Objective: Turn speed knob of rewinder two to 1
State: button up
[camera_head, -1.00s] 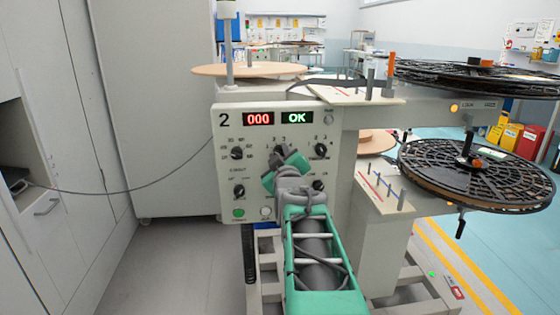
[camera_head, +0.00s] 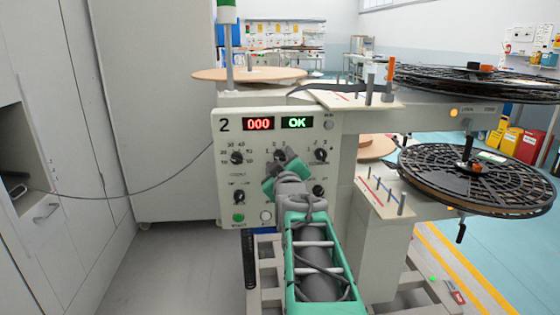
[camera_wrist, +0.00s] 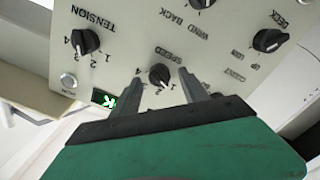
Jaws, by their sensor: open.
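Rewinder two has a pale control panel (camera_head: 227,180) marked "2", with a red "000" display and a green "OK" display. Its black speed knob (camera_wrist: 159,75) sits under the word SPEED, which appears upside down in the wrist view. In the head view the speed knob (camera_head: 281,155) is at the panel's upper middle, just above my wrist. My gripper (camera_wrist: 163,80) is open, with its two grey fingers pointing at the panel on either side of the speed knob. I cannot tell whether the fingers touch it. The knob's exact setting is too small to read.
The tension knob (camera_wrist: 85,41) and another black knob (camera_wrist: 270,40) flank the speed knob. A green button (camera_head: 238,218) is low on the panel. Black reels (camera_head: 478,172) stick out on the right. A grey cabinet (camera_head: 155,110) stands left, with bare floor before it.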

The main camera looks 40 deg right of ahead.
jog(key=v, duration=0.7)
jog(key=shift+s+a+p, duration=0.15)
jog(key=shift+s+p, duration=0.05)
jog(key=shift+p, duration=0.1)
jog(key=shift+r, duration=0.1)
